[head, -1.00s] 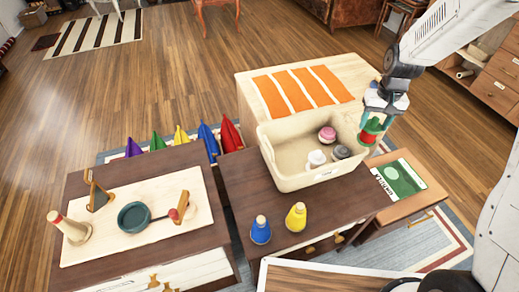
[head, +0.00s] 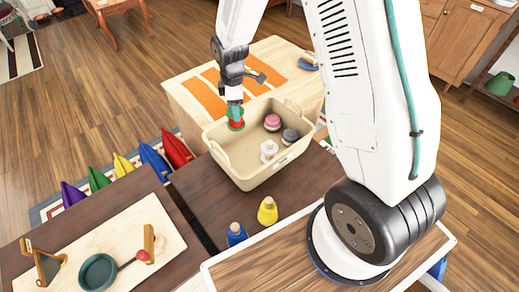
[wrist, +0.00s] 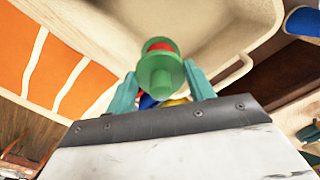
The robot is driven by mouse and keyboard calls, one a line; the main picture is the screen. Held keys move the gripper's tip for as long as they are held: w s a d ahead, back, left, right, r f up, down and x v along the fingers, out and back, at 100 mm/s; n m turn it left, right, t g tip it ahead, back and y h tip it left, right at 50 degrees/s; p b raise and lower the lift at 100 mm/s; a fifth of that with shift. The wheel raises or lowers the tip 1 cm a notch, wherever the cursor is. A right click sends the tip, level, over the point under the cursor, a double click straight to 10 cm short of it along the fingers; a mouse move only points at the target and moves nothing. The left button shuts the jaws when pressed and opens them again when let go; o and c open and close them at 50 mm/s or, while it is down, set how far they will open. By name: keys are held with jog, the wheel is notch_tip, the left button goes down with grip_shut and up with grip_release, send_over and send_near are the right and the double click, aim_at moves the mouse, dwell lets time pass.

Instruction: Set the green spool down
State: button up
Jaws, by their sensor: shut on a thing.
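The green spool (head: 236,113), with a red middle, is held in my gripper (head: 235,103) at the bin's far left rim in the head view. In the wrist view the spool (wrist: 160,78) sits between the two teal fingers (wrist: 162,88), which are shut on it. A cream bin (head: 247,183) stands on the dark table. The spool overlaps the bin's rim in the head view. I cannot tell how high it is above the rim or whether it is inside it.
Inside the bin are a pink spool (head: 272,122), a dark grey one (head: 290,135) and a white one (head: 269,149). A yellow bottle-like piece (head: 267,211) and a blue one (head: 236,234) stand in front. An orange-striped table (head: 181,92) is behind.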

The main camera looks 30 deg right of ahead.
jog(key=n, duration=0.3)
jog(key=s+f+n, duration=0.1)
jog(key=shift+a+n, duration=0.3)
jog(key=shift+n, duration=0.1)
jog(key=n, duration=0.2)
jog(key=f+n, duration=0.1)
jog(key=s+n, duration=0.1)
jog(key=n, duration=0.1)
jog(key=shift+a+f+n, duration=0.15)
jog(key=shift+a+n, duration=0.15)
jog(key=shift+f, duration=0.25)
jog(key=shift+n, duration=0.3)
notch_tip(320, 180, down, 10)
jog(key=shift+r, duration=0.2)
jog(key=shift+f, duration=0.15)
jog(key=o, duration=1)
jog(key=shift+c, duration=0.2)
jog(key=shift+o, duration=0.2)
